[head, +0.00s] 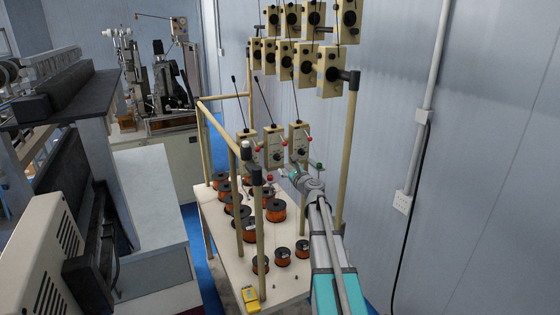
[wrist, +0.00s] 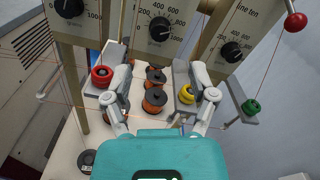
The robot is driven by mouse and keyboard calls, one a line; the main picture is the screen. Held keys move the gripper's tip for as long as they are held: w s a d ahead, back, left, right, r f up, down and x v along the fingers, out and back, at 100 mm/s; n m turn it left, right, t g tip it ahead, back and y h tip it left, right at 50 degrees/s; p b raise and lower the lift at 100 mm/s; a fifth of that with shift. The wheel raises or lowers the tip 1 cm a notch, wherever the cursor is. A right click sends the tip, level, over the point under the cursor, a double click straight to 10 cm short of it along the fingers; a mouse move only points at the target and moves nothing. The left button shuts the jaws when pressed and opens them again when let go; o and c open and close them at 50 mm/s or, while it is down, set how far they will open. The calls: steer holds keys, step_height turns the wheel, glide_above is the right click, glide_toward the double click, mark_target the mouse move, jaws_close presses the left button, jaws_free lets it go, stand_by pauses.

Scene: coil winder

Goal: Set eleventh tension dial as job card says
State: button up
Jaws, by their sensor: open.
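In the wrist view three tan tension boxes show black dials on scales marked up to 1000: a left dial (wrist: 68,7), a middle dial (wrist: 160,29) and a right dial (wrist: 232,51). The right box reads "line ten"; I cannot tell which dial is the eleventh. My gripper (wrist: 160,78) is open and empty, its fingers apart below the middle dial and not touching it. In the head view my gripper (head: 295,172) is just below the row of lower tension boxes (head: 298,146). No job card can be made out.
Red (wrist: 102,76), yellow (wrist: 187,94) and green (wrist: 251,107) knobs on brackets lie around my fingers, with thin wires nearby. Copper wire spools (head: 276,209) stand on the white table (head: 221,232) below. Rack posts (head: 348,135) stand close to my arm.

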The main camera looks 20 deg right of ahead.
mark_target(279, 159)
steer(key=w, duration=0.7)
steer(key=shift+w+a, duration=0.1)
steer(key=shift+w, duration=0.3)
steer(key=shift+c, duration=0.2)
jaws_close()
